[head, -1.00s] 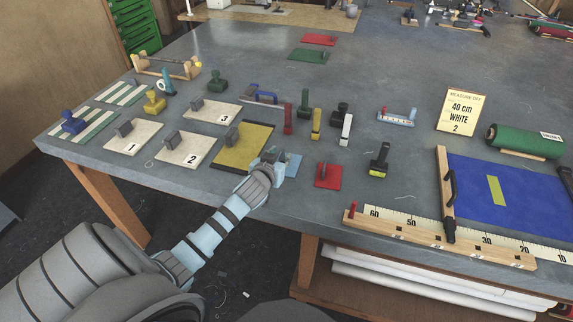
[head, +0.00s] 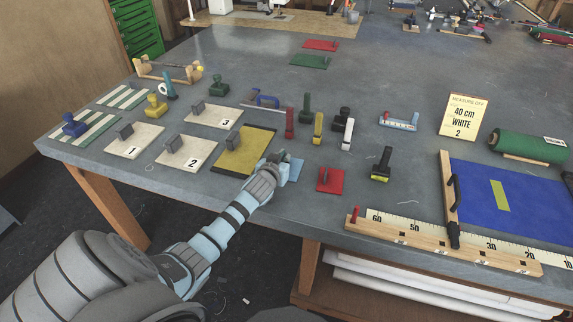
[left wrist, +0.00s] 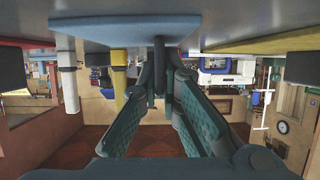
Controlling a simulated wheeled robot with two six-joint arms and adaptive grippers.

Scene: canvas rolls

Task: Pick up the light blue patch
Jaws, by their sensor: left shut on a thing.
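The light blue patch (head: 296,171) is near the front edge of the table, between the yellow mat and a red patch, partly hidden by my left gripper. My left gripper (head: 278,163) is over its left part. In the left wrist view, the light blue patch (left wrist: 125,32) spans the top of the picture. A dark upright handle stands out from it between my left gripper's fingers (left wrist: 160,75), which are shut on it. I cannot tell whether the patch touches the table. My right gripper is not in view.
A yellow mat (head: 240,152) lies to the left. Several upright tools, such as a yellow one (head: 318,127), stand behind. A wooden ruler rail (head: 440,247) is at the right.

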